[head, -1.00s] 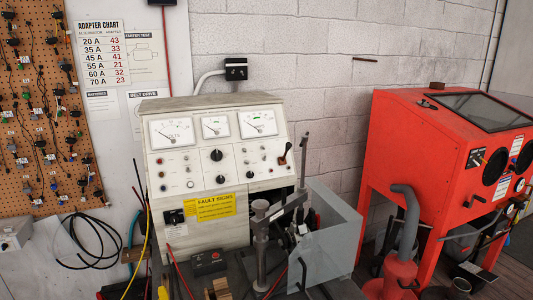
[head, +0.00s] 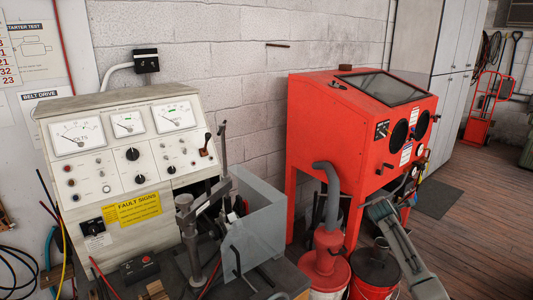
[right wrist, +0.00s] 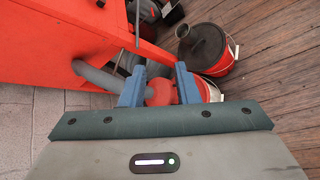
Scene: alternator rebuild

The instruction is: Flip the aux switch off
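The grey test bench panel (head: 150,190) stands at the left in the head view, with three meters, knobs and several small toggle switches (head: 183,148). A larger black-handled lever (head: 206,145) sits at its right. The labels are too small to read, so I cannot tell which one is the aux switch. My right arm (head: 405,250) comes in at the lower right, beside the red cabinet. In the right wrist view my right gripper (right wrist: 158,75) has its two blue fingers apart, with nothing between them; the floor equipment lies beyond. My left gripper is not in view.
A red blasting cabinet (head: 330,125) carries a small switch box (head: 382,130). A clear guard (head: 255,225) and metal stand (head: 188,230) stand before the panel. Red buckets (head: 373,275) fill the floor near my right arm. Wooden floor (head: 480,215) is open at right.

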